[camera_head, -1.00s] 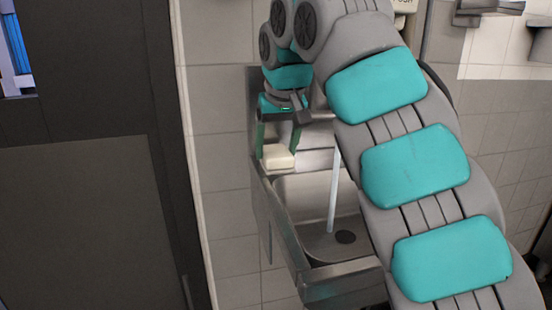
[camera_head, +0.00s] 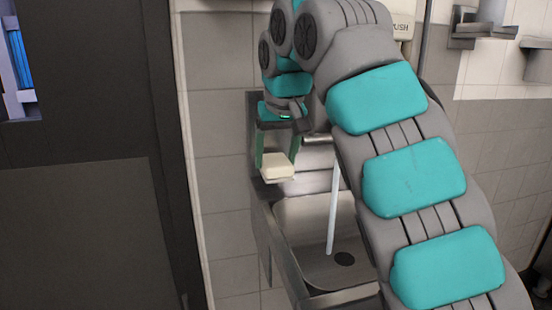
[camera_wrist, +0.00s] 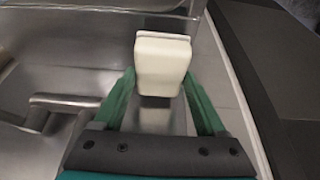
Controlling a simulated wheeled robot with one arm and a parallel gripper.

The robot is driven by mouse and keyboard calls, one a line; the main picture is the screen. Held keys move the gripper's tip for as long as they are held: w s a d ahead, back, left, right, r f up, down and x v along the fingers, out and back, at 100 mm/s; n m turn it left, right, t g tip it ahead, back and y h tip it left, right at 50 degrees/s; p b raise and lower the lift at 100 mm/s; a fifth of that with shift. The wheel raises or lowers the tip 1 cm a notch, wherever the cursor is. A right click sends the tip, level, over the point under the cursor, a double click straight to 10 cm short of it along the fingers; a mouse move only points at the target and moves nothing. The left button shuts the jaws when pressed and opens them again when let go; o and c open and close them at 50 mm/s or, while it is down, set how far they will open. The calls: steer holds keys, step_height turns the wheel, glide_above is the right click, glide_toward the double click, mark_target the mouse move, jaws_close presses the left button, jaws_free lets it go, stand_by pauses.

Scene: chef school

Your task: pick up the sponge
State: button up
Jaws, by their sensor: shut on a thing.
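The sponge (camera_head: 277,167) is a pale cream block. It is held between the two green fingers of my gripper (camera_head: 272,158), above the back left part of the metal sink. In the wrist view the sponge (camera_wrist: 163,60) sits between the fingertips of my gripper (camera_wrist: 160,85), which is shut on it. The sponge appears clear of the sink rim in the head view. My arm hides part of the sink's right side.
The metal sink (camera_head: 300,228) has a dark drain and a thin pale stream of water running into it. A metal faucet (camera_wrist: 60,105) shows in the wrist view. A dark door (camera_head: 80,220) stands at the left. A wall dispenser (camera_head: 403,25) is at the top.

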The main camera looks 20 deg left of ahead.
steer(key=s+d+r+b, duration=0.1)
steer(key=s+d+b, duration=0.3)
steer(key=s, duration=1)
steer(key=d, duration=0.3)
steer(key=shift+s+r, duration=0.2)
steer(key=shift+r, duration=0.15)
steer(key=o, duration=0.9)
steer(key=c, duration=0.6)
steer(key=shift+s, duration=0.1)
